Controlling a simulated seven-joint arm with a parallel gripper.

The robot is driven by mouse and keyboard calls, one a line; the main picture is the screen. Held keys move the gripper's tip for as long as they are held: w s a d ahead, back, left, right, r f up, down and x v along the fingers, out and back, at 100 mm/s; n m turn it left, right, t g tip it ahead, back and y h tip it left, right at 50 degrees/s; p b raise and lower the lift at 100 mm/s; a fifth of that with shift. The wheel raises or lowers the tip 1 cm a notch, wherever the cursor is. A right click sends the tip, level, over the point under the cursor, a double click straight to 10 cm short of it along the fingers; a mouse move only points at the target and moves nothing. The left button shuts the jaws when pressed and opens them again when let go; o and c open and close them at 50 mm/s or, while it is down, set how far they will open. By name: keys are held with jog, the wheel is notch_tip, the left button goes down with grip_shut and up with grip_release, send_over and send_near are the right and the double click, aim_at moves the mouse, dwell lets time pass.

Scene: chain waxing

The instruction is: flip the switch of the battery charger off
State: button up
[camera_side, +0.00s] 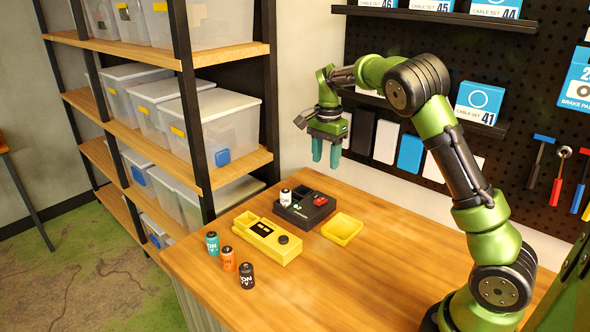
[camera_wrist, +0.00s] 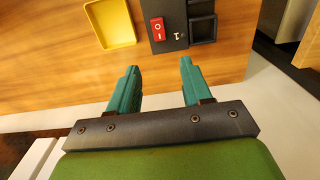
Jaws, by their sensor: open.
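The black battery charger (camera_side: 303,212) sits on the wooden table near its far edge. Its red rocker switch (camera_side: 320,200) is on the right part of its top. The switch also shows in the wrist view (camera_wrist: 158,28), with white markings; I cannot tell which end is pressed. A white-and-black battery (camera_side: 286,197) stands upright at the charger's left side. My gripper (camera_side: 326,153) is open and empty, teal fingers pointing down, above and behind the charger. In the wrist view its fingers (camera_wrist: 159,68) lie to either side of the switch's line, apart from it.
A yellow tray (camera_side: 342,230) lies right of the charger. A yellow device (camera_side: 268,240) with a black knob lies in front. Teal (camera_side: 213,243), orange (camera_side: 228,259) and black (camera_side: 247,276) batteries stand at the left edge. Shelves (camera_side: 225,172) rise left; the right tabletop is clear.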

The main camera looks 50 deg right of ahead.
aim_at(323, 198)
notch_tip(323, 198, down, 12)
jog(key=shift+r, duration=0.2)
jog(key=shift+c, duration=0.3)
